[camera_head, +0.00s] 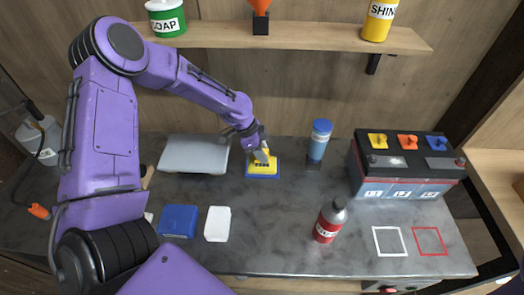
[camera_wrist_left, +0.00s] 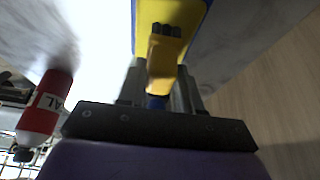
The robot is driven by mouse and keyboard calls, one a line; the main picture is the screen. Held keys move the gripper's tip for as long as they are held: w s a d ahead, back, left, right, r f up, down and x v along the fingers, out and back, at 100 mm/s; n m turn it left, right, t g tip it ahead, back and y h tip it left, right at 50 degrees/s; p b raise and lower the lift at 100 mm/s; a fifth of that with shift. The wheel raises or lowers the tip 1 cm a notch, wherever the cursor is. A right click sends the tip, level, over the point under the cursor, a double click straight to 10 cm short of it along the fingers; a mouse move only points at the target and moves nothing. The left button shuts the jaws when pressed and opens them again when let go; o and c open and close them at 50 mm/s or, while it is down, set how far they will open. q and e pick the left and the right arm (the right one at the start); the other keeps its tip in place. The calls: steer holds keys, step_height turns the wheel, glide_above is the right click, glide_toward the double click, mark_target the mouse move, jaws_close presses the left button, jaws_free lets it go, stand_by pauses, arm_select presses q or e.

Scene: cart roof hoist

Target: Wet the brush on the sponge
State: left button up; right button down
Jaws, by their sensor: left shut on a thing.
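The yellow sponge (camera_head: 264,171) lies on a blue base at the back middle of the bench. It also shows in the left wrist view (camera_wrist_left: 185,14) as a yellow block with a blue edge. My left gripper (camera_head: 261,156) is right above the sponge and is shut on the brush. The brush (camera_wrist_left: 162,62) shows in the left wrist view as a yellow handle with dark bristles at its far end, over the sponge. I cannot tell whether the bristles touch the sponge. My right gripper is not in view.
A blue-capped bottle (camera_head: 319,140) stands close right of the sponge. A grey plate (camera_head: 194,153) lies to its left. A red bottle (camera_head: 330,220), a battery (camera_head: 405,190), a blue block (camera_head: 179,221) and a white block (camera_head: 217,224) stand around. A shelf (camera_head: 215,36) is above.

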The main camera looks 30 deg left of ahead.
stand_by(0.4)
arm_select(q)
step_height(320, 180, up, 7)
steer(key=p, duration=0.6)
steer(key=shift+p, duration=0.4)
